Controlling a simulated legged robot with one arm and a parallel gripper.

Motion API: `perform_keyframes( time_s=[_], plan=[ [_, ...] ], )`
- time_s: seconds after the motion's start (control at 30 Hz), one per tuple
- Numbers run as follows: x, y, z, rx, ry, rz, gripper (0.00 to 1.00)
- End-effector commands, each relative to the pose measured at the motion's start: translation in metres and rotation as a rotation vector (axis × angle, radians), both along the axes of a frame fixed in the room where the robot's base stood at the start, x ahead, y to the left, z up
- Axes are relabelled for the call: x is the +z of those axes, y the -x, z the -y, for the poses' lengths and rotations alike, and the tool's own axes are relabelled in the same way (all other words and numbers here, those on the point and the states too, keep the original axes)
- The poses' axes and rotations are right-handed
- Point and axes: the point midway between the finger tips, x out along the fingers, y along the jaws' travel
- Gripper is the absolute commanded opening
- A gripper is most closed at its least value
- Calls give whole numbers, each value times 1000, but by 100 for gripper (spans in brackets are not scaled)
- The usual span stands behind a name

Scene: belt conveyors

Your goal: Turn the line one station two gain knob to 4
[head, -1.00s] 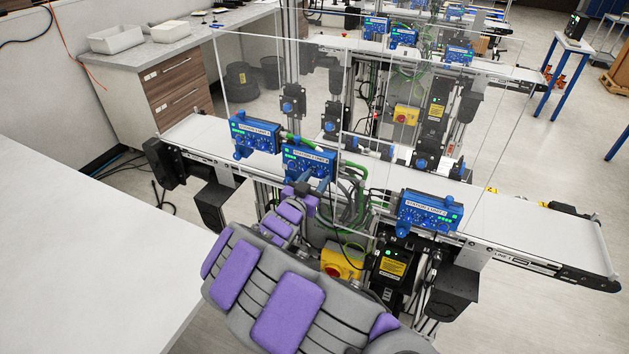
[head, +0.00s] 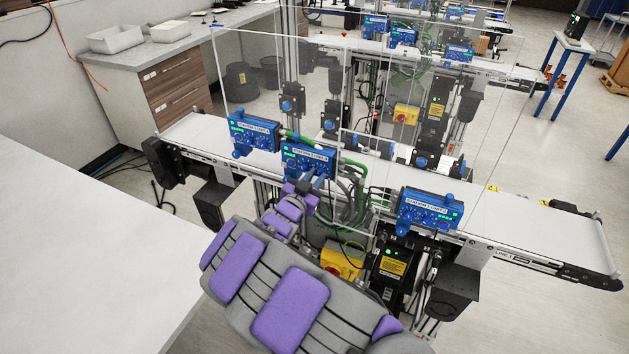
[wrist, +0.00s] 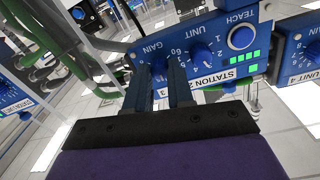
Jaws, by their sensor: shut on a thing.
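The blue station two box (head: 308,160) is the middle one of three on the near conveyor's front edge. In the wrist view its panel (wrist: 222,50) is upside down, with the words STATION 2, GAIN, UNIT and TEACH. The blue gain knob (wrist: 157,66) is between my fingers, and my gripper (wrist: 158,82) is shut on it. The fingers partly cover its dial, and I cannot read its setting. The unit knob (wrist: 201,53) is just right of the fingers. In the head view my gripper (head: 312,182) reaches the box's front from below; the knob is hidden there.
A second blue box (head: 255,133) is close on the left, a third (head: 429,210) farther right. Green and grey cables (head: 352,190) hang beside my gripper. A clear guard stands over the belt. A white table (head: 90,250) is at the left.

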Motion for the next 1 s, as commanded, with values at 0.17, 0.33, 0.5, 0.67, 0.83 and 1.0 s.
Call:
perform_keyframes(
  time_s=[0.17, 0.33, 0.5, 0.67, 0.83, 1.0],
  plan=[
    [1, 0, -2, 4, -2, 3, 0],
    [1, 0, -2, 4, -2, 3, 30],
    [1, 0, -1, 2, -2, 2, 46],
    [1, 0, 0, 1, -3, 1, 48],
    [1, 3, 0, 2, -3, 1, 48],
    [1, 17, -7, 3, -1, -1, 48]
  ],
)
